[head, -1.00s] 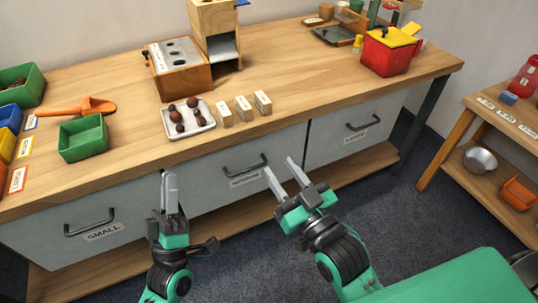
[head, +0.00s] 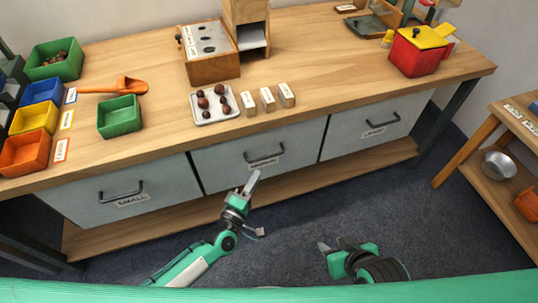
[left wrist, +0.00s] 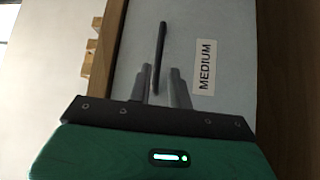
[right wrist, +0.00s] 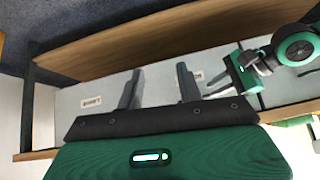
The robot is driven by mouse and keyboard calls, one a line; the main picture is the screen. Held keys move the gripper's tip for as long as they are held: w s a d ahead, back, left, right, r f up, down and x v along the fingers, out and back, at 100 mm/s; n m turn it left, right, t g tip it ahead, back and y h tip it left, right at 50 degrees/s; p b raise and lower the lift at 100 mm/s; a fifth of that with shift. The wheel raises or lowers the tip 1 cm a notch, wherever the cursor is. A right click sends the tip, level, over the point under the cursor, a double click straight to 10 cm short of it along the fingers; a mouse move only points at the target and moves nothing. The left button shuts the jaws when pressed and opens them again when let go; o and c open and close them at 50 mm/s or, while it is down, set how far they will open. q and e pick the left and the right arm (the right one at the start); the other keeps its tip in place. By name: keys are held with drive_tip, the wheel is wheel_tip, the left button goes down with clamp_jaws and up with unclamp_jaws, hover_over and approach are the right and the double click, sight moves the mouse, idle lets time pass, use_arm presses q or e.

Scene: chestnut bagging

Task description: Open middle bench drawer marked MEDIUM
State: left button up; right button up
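The middle drawer (head: 225,157) is closed, with a dark bar handle (head: 264,158) and a MEDIUM label beneath it. My left gripper (head: 254,178) is just below and in front of this handle. In the left wrist view the handle (left wrist: 161,45) reaches down towards the gap between my two fingers (left wrist: 163,72), which are apart; whether they touch it I cannot tell. The MEDIUM label (left wrist: 205,66) is right of the fingers. My right gripper (head: 325,246) is low, away from the drawers; its fingers are wide apart and empty in the right wrist view (right wrist: 158,72).
The SMALL drawer (head: 85,204) and the right drawer (head: 350,135) are closed. Above, the bench top (head: 330,75) holds a tray of chestnuts (head: 202,119), small label blocks, coloured bins and a red box (head: 415,60). A lower shelf (head: 310,176) runs below the drawers.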

sight(268, 155)
use_arm(q)
drive_tip(key=x, duration=0.9)
drive_tip(key=shift+w+r, duration=0.1)
drive_tip(key=shift+r, duration=0.05)
clamp_jaws()
